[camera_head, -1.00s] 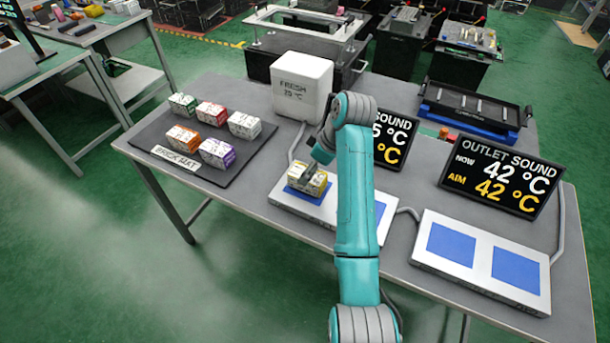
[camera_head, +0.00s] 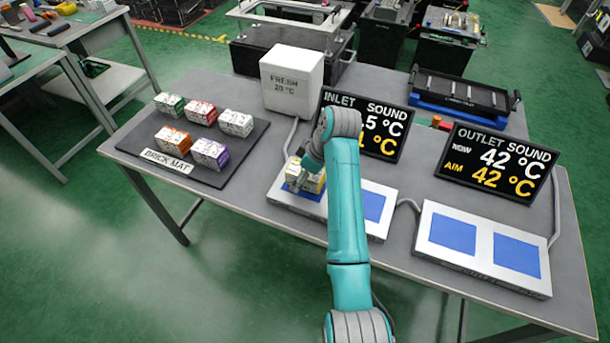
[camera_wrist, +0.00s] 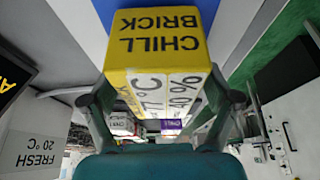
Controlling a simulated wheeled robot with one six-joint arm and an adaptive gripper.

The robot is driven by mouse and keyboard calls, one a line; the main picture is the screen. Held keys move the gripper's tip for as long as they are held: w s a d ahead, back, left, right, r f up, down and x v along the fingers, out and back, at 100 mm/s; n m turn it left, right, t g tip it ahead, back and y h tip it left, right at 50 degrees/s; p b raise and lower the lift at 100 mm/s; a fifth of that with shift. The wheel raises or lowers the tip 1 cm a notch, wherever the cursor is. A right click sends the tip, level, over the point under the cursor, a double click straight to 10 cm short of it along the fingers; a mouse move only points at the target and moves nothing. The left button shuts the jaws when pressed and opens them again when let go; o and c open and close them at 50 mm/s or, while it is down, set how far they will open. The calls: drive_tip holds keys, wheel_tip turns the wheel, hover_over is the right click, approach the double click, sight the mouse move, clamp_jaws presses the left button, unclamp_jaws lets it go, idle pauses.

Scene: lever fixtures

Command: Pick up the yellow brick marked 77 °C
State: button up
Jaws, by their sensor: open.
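The yellow brick (camera_head: 316,185) sits on the left blue pad of the inlet plate in the head view, partly covered by my gripper (camera_head: 304,179). In the wrist view the yellow brick (camera_wrist: 160,60) is close up, with "CHILL BRICK" on its yellow face. Its white faces show a partly hidden "7 °C" and "40 %". My gripper (camera_wrist: 160,100) is open, with one finger on each side of the brick. I cannot tell whether either finger touches it.
A white inlet plate (camera_head: 342,224) holds the pads, with a free blue pad (camera_head: 374,206) at right. The brick mat (camera_head: 218,178) carries several other bricks. Behind are a white "FRESH" box (camera_head: 291,82), the inlet sign (camera_head: 385,142) and the outlet sign (camera_head: 497,160). The outlet plate (camera_head: 480,265) is empty.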

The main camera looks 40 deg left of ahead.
drive_tip(key=shift+f, duration=0.25)
idle(0.3)
drive_tip(key=c, duration=1.5)
